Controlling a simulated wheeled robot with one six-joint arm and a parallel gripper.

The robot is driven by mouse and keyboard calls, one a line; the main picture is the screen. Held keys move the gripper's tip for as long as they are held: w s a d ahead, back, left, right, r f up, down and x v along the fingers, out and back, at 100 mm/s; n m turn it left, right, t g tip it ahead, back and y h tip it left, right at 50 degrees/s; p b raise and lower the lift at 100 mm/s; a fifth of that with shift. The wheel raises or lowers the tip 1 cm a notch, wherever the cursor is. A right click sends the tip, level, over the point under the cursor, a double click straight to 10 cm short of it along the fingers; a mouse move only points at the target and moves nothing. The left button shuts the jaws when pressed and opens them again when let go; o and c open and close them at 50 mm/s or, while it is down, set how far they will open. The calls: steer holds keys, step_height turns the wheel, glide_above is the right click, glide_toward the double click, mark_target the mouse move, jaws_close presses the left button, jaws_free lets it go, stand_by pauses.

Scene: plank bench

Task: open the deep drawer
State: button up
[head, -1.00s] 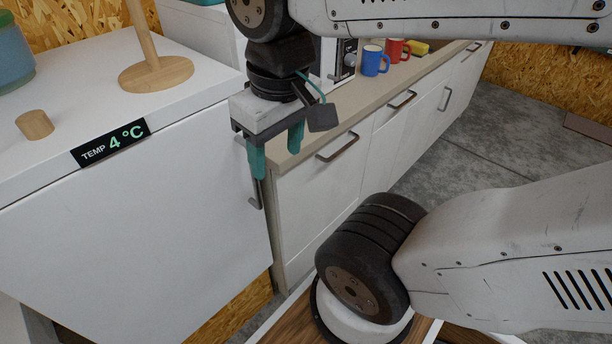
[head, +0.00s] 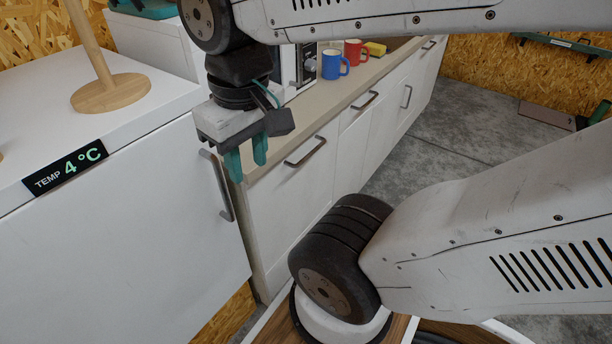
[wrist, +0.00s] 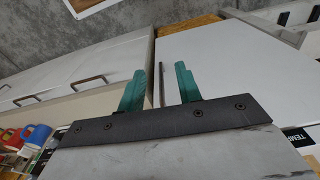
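The white drawer front (head: 290,205) at the near end of the counter is shut, flush with the fronts beside it. I cannot tell for sure that it is the deep drawer. Its dark bar handle (head: 305,152) lies right of my gripper in the head view and shows at left in the wrist view (wrist: 88,80). My gripper (head: 246,162) has two teal fingers pointing down and apart, with nothing held. In the wrist view (wrist: 160,88) a thin upright bar shows in the gap between the fingertips; I cannot tell how far beyond them it is.
A white fridge (head: 120,240) with a "4 °C" display and a long handle (head: 217,185) stands left of the counter. On the worktop are a blue mug (head: 331,64), a red mug (head: 354,52) and a yellow item (head: 375,48).

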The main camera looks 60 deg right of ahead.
steer(key=w+d+f+m+g+y, duration=0.35)
steer(key=d+f+m, duration=0.3)
steer(key=d, duration=0.25)
steer(key=m+t+y, duration=0.3)
steer(key=m+t, duration=0.5)
steer(key=t, duration=1)
glide_toward(315, 152)
steer(key=x, duration=0.3)
steer(key=shift+n+g+h, duration=0.25)
steer(key=x, duration=0.8)
steer(key=shift+r, duration=0.15)
steer(key=shift+c, duration=0.3)
steer(key=shift+s, duration=0.1)
jaws_close()
